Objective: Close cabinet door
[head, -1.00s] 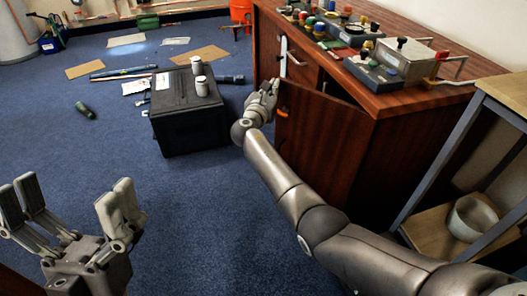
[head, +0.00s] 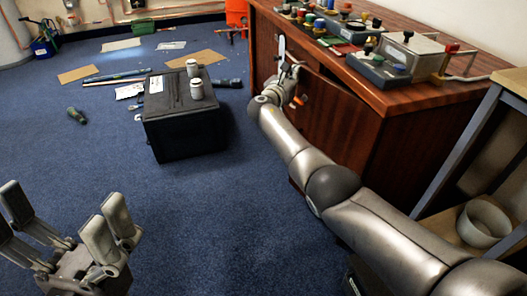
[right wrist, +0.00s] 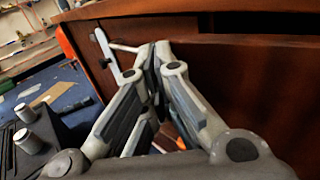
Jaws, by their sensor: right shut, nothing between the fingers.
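The wooden cabinet (head: 410,123) stands at the right in the head view. Its reddish-brown door (head: 328,121) is swung partly out, with a narrow dark gap along its top edge. My right gripper (head: 291,72) is shut and empty at the door's free edge, close to an orange piece (head: 298,101). In the right wrist view the gripper's fingertips (right wrist: 157,48) meet in front of the door panel (right wrist: 250,85). Whether they touch it I cannot tell. My left gripper (head: 65,225) is open and empty over the carpet, far from the cabinet.
A black case (head: 185,128) with two white containers stands on the carpet left of the cabinet. Control boxes (head: 380,72) sit on the cabinet top. A wood-topped stand with a white bowl (head: 483,222) is at the right. Carpet between the case and my left gripper is clear.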

